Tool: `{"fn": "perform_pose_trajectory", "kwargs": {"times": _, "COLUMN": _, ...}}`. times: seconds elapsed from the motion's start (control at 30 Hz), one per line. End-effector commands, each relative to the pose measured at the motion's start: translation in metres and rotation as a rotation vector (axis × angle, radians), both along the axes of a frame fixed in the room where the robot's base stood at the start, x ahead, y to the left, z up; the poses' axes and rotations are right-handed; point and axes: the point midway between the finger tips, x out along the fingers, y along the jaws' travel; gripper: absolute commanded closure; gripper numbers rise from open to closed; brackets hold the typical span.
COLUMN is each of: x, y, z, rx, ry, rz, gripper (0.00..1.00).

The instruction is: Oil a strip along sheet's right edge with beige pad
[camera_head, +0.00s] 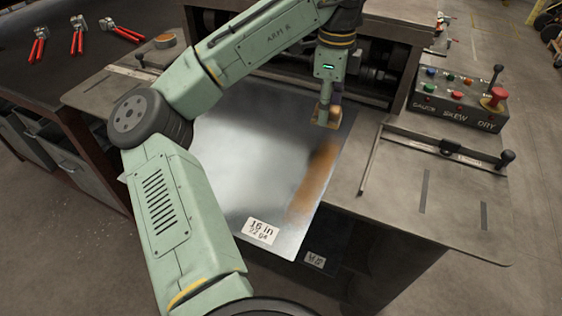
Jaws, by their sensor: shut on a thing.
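The metal sheet (240,150) lies flat on the machine's bed, with a white label reading "16 in" and a partly legible second line (261,231) near its front edge. A brown oily strip (311,190) runs along the sheet's right side, from near the front edge up toward the middle, darker at its far end. My gripper (327,112) is at the sheet's far right, just beyond the strip's far end, shut on the beige pad (322,117). The pad is small here and partly hidden by the fingers; I cannot tell whether it touches the sheet.
A control box (458,100) with coloured buttons and a red knob stands at right. A gauge rail (440,145) lies on the right wing. Machine rollers (375,70) are close behind my gripper.

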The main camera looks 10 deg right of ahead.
Motion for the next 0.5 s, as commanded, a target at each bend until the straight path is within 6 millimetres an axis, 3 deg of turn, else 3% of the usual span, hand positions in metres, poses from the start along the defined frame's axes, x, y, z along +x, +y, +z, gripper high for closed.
{"fn": "perform_pose_trajectory", "kwargs": {"times": 0.2, "x": -0.002, "y": -0.007, "z": 0.017, "rx": 0.0, "ry": -0.002, "rz": 0.002, "gripper": 0.89}}
{"fn": "perform_pose_trajectory", "kwargs": {"times": 0.5, "x": -0.003, "y": -0.008, "z": 0.019, "rx": -0.001, "ry": -0.001, "rz": 0.001, "gripper": 0.89}}
